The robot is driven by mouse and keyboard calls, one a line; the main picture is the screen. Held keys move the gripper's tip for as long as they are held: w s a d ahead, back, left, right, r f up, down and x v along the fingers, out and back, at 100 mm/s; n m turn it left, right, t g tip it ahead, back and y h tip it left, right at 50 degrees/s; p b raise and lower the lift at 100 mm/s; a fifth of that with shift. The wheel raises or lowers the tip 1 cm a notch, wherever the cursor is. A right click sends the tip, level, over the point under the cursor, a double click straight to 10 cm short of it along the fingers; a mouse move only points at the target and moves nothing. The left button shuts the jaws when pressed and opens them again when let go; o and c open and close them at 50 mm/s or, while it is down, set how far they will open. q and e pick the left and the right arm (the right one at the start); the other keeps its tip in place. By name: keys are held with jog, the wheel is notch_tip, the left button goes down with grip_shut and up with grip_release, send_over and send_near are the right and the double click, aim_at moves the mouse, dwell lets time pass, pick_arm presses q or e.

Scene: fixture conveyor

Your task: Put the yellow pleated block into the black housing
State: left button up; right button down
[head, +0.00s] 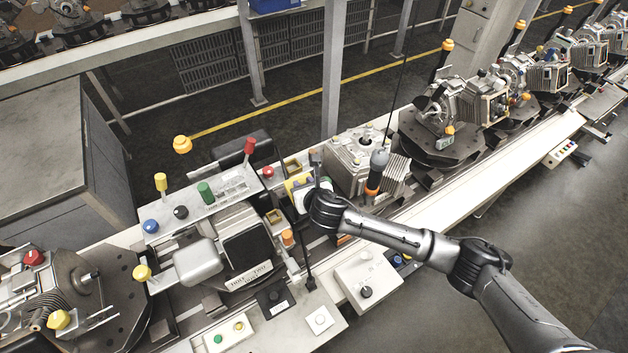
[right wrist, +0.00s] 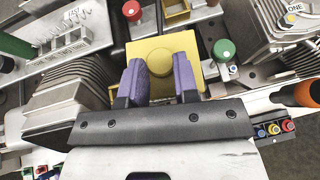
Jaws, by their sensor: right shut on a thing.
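The yellow block (head: 291,186) shows in the head view at the tip of my right arm, partly hidden by the gripper. In the right wrist view the yellow block (right wrist: 165,48) has a flat square top with a round raised middle; pleats cannot be made out. My right gripper (right wrist: 160,80) has its two purple-padded fingers on either side of the yellow block and is shut on it. A black square-faced housing (head: 248,248) sits left of and nearer than the gripper in the head view, on the grey finned unit. My left gripper is not in view.
A red button (right wrist: 131,10) and a green button (right wrist: 223,49) flank the block. A white control box (head: 368,277) lies in front. Several fixtures line the conveyor.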

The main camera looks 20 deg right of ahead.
jog(key=shift+n+y, duration=0.4)
jog(key=w+f, duration=0.1)
jog(key=f, duration=0.3)
jog(key=f+b, duration=0.1)
jog(key=f, duration=0.3)
jog(key=w+f, duration=0.1)
jog(key=f, duration=0.3)
jog(key=shift+w+d+f+b, duration=0.25)
jog(key=shift+w+d+b, duration=0.1)
jog(key=shift+b, duration=0.05)
jog(key=shift+r+p, duration=0.15)
jog(key=shift+p, duration=0.4)
jog(key=shift+f+b, duration=0.5)
jog(key=shift+f, duration=0.85)
jog(key=shift+f+b, duration=0.2)
jog(key=shift+b, duration=0.1)
